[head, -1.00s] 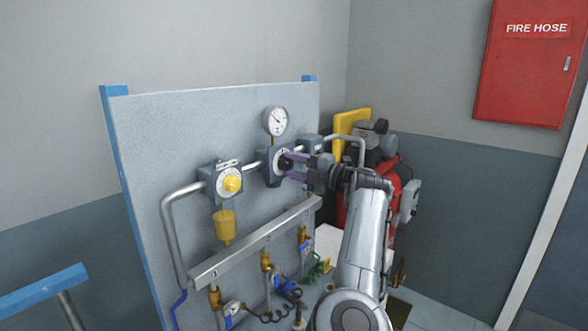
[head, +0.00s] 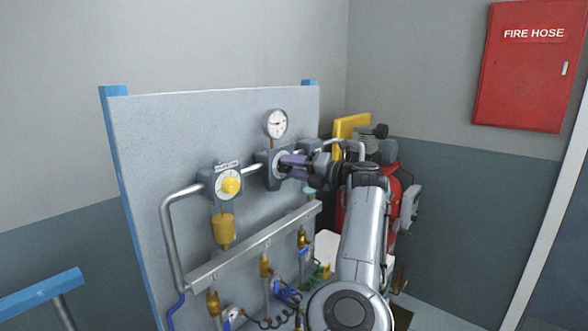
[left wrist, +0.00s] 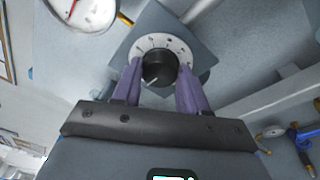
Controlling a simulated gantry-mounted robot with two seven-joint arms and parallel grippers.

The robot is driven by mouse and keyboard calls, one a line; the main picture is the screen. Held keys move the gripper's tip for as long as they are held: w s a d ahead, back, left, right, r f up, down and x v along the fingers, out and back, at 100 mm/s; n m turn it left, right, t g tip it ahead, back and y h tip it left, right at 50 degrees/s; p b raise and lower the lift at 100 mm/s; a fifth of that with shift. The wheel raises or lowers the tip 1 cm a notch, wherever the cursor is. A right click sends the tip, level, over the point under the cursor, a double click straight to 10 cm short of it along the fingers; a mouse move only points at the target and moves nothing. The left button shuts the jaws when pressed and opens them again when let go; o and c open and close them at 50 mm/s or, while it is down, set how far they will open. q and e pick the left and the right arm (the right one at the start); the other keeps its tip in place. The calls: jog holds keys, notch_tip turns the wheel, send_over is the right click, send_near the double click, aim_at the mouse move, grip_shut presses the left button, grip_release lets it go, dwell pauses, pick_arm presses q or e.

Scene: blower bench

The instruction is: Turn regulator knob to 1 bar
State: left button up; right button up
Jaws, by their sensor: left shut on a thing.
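The regulator knob (left wrist: 160,68) is black, with a white pointer line, on a white round dial (left wrist: 178,45) with dark marks. In the left wrist view the pointer line points toward the lower left. My left gripper (left wrist: 158,76) has purple fingers on both sides of the knob and is shut on it. In the head view my left gripper (head: 284,166) reaches the regulator body (head: 268,180) on the panel and hides most of the knob. A round white pressure gauge (head: 276,124) stands above the regulator; it also shows in the left wrist view (left wrist: 92,10) with a red needle. My right gripper is not in view.
A yellow knob (head: 230,185) on another dial sits left on the grey panel (head: 150,130), with a yellow bowl (head: 223,230) below. A slanted metal manifold (head: 258,244) with brass valves runs beneath. A red machine (head: 385,195) stands behind my arm.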

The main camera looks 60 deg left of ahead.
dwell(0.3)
pick_arm(q)
jog(key=o, duration=1.1)
jog(key=shift+c, duration=0.2)
jog(key=v, duration=1.1)
jog(key=shift+p, duration=0.3)
jog(key=shift+s+r, duration=0.1)
